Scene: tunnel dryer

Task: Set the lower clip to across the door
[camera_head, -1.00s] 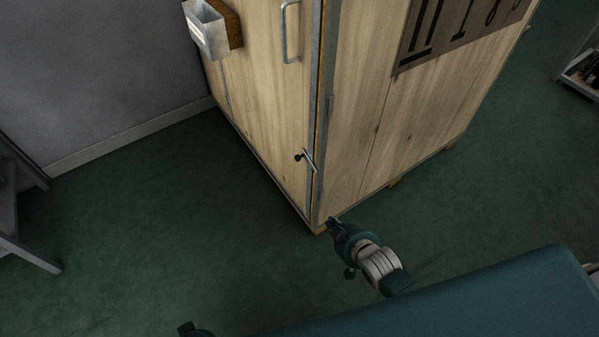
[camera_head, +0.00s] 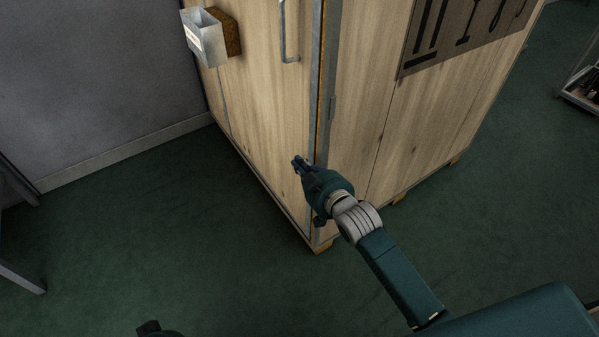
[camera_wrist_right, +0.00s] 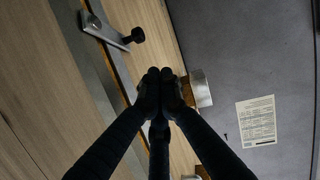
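The lower clip (camera_wrist_right: 112,34) is a short metal bar with a black knob (camera_wrist_right: 137,35), seen in the right wrist view. It slants from the grey metal strip (camera_wrist_right: 76,35) over the orange seam, with its knob end in front of the wooden door (camera_head: 262,110). In the head view my right gripper hides the clip. My right gripper (camera_head: 300,163) is in front of the door's lower part by the corner. In the wrist view its fingertips (camera_wrist_right: 160,80) are together and empty, apart from the knob. A dark piece at the bottom edge, probably my left gripper (camera_head: 150,328), barely shows.
A vertical handle (camera_head: 288,32) is higher on the door. A metal box (camera_head: 203,38) on a brown block sticks out at upper left. The grey wall (camera_head: 90,80) stands left of the cabinet. Green floor (camera_head: 170,220) is clear in front. A rack (camera_head: 582,90) stands far right.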

